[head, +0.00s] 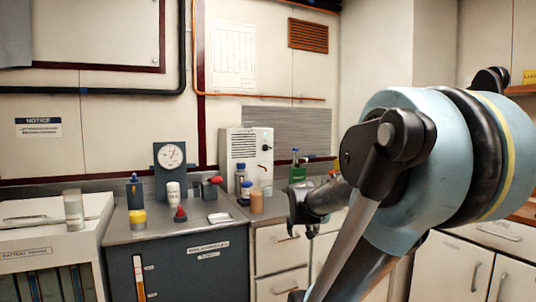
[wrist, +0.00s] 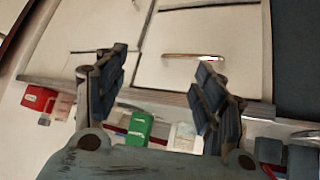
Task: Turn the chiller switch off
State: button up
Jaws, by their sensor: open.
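No label reading chiller is legible, so I cannot tell which control is the chiller switch. A beige vented box (head: 246,160) stands at the back of the counter in the head view, with small dark controls on its right side. My gripper (head: 302,222) is in front of the counter, right of that box, partly hidden by my own arm. In the wrist view my gripper (wrist: 160,78) is open, with two dark padded fingers spread and nothing between them. A drawer front with a metal handle (wrist: 193,57) shows beyond the fingers.
A green box (head: 298,174) stands behind my gripper; a green box also shows in the wrist view (wrist: 140,127), near a red one (wrist: 39,99).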

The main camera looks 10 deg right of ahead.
jog(key=w+d+r+t+h, duration=0.1)
jog(key=w+d+r+t, duration=0.1)
jog(key=w+r, duration=0.35)
jog(key=w+d+r+t, duration=0.1)
jog(key=w+r+t, duration=0.15)
jog(key=w, duration=0.65)
jog(key=n+t+y, duration=0.6)
jog(key=t+y, duration=0.3)
jog(key=y, duration=0.2)
send_near(266, 148)
jog(key=x, duration=0.9)
jog(key=shift+w+d+f, duration=0.25)
jog(key=shift+w+d, duration=0.1)
jog(key=shift+w, duration=0.05)
jog(key=shift+c, duration=0.3)
jog(key=c, duration=1)
